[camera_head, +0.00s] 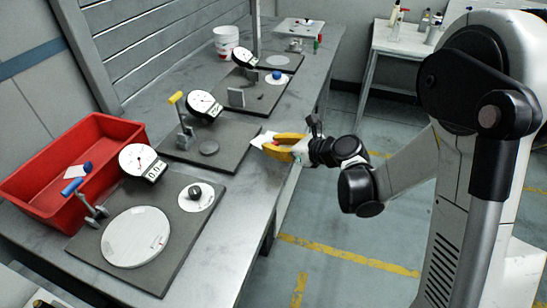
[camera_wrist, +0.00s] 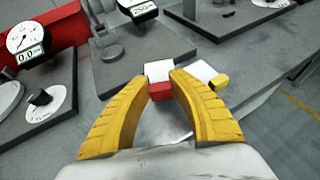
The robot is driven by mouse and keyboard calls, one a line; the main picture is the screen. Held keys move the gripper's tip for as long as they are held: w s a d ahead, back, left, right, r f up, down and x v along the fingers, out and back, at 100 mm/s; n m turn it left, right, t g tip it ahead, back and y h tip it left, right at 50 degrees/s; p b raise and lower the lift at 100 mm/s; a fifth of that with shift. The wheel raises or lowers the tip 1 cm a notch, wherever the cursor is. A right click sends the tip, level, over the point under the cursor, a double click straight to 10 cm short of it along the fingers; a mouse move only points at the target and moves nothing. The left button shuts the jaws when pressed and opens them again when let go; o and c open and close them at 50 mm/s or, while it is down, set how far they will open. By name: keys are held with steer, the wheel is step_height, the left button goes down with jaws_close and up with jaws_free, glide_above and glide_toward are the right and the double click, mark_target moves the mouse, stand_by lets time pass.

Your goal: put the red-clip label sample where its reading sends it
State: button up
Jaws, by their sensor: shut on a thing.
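In the wrist view the yellow fingers of my gripper (camera_wrist: 160,80) are shut on the red clip (camera_wrist: 160,91) of a white label sample (camera_wrist: 159,70). The sample projects past the fingertips, above the bench. In the head view my gripper (camera_head: 270,143) is at the right edge of the middle dark board, with a white piece (camera_head: 257,141) at its tips; whether this is the held sample I cannot tell. A second white label (camera_wrist: 202,71) with a yellow clip (camera_wrist: 219,81) is just right of the fingers in the wrist view. The nearer gauge (camera_head: 138,160) displays 0.0.
The near board (camera_head: 165,258) carries a large white disc (camera_head: 135,236) and a black knob (camera_head: 195,192). More stations stand behind.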

steer(key=shift+f+b, duration=1)
steer(key=shift+f, duration=0.95)
steer(key=shift+f, duration=0.2)
steer(key=o, duration=0.9)
steer(key=shift+c, duration=0.2)
steer(key=shift+r, duration=0.2)
